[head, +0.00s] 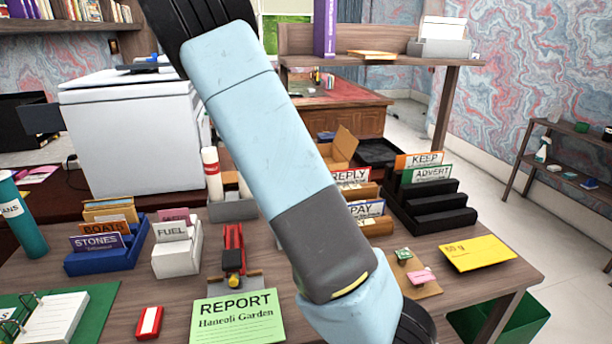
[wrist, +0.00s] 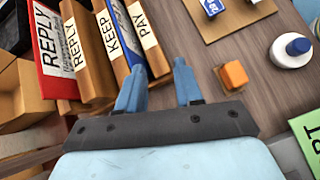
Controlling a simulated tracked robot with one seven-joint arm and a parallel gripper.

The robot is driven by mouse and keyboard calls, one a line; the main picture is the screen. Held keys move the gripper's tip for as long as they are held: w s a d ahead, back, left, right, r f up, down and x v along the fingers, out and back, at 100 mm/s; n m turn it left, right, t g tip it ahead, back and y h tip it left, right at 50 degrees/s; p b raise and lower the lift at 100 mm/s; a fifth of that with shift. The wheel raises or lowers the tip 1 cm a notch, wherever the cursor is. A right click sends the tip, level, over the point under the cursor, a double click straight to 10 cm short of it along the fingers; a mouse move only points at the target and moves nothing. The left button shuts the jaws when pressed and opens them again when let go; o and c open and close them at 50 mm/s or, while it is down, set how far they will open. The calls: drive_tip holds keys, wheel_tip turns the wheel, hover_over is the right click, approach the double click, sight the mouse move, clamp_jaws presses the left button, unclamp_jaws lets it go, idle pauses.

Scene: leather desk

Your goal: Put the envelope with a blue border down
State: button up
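In the wrist view, a narrow blue and white edge (wrist: 117,30) stands upright in the sorter, between the KEEP and PAY panels. It looks like the envelope with a blue border, but only its edge shows. My gripper (wrist: 157,66) is open, its two blue fingers apart. The left finger is close by the lower end of that edge; I cannot tell whether they touch. The lower end of the PAY panel (wrist: 145,28) shows between the fingertips, and I see nothing clamped.
A yellow envelope (head: 478,252) lies at the desk's right. In the wrist view, an orange cube (wrist: 234,75) and a round bottle (wrist: 290,49) are near my right finger.

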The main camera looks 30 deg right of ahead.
drive_tip(key=s+a+r+m+t+y, duration=0.4)
drive_tip(key=s+a+r+m, duration=0.1)
drive_tip(key=s+r, duration=0.6)
drive_tip(key=s+a+r+m+t+y, duration=0.4)
drive_tip(key=s+a+r, duration=0.4)
drive_tip(key=s+r, duration=0.4)
drive_tip(key=shift+s+a+m+t+y, duration=0.3)
drive_tip(key=shift+m+t, duration=0.2)
drive_tip(key=shift+m, duration=0.7)
drive_tip(key=shift+d, duration=0.15)
